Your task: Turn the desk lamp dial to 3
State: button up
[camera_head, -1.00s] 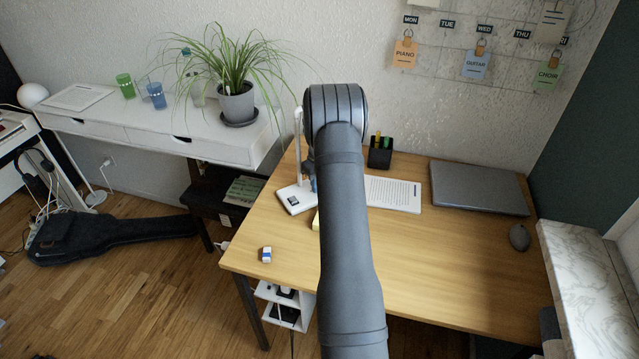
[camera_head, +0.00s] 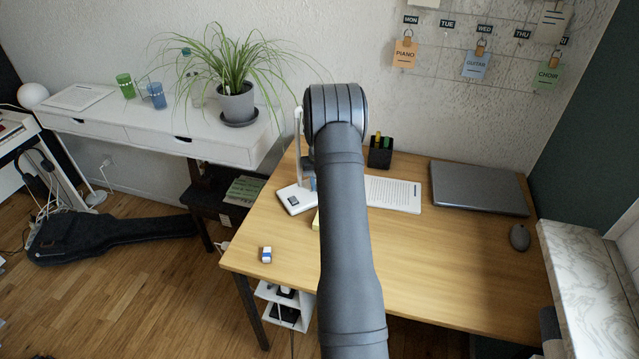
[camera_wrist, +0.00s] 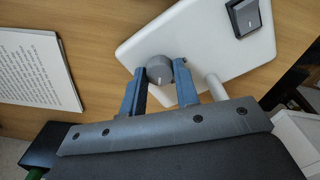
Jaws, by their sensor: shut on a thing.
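The desk lamp's white base (camera_head: 290,208) stands at the left back of the wooden desk, with its thin white post (camera_head: 298,130) upright. In the wrist view the round grey dial (camera_wrist: 160,68) sits on the white base (camera_wrist: 205,42) and shows a short pale mark. My gripper (camera_wrist: 160,80) has its two blue fingers on either side of the dial and is shut on it. No numbers around the dial can be read. In the head view my arm hides the dial and most of my gripper; only a bit of blue finger shows beside the post.
A black switch (camera_wrist: 243,17) is on the lamp base. A printed sheet (camera_head: 393,194) and a black pen holder (camera_head: 380,157) are to the right of the lamp. A closed laptop (camera_head: 478,188) lies further right. An eraser (camera_head: 266,255) is near the front left; the desk's front middle is clear.

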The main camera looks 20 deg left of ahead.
jog(key=o, duration=1)
jog(key=shift+r, duration=0.15)
notch_tip(320, 180, up, 12)
jog(key=shift+f, duration=0.1)
jog(key=shift+c, duration=0.2)
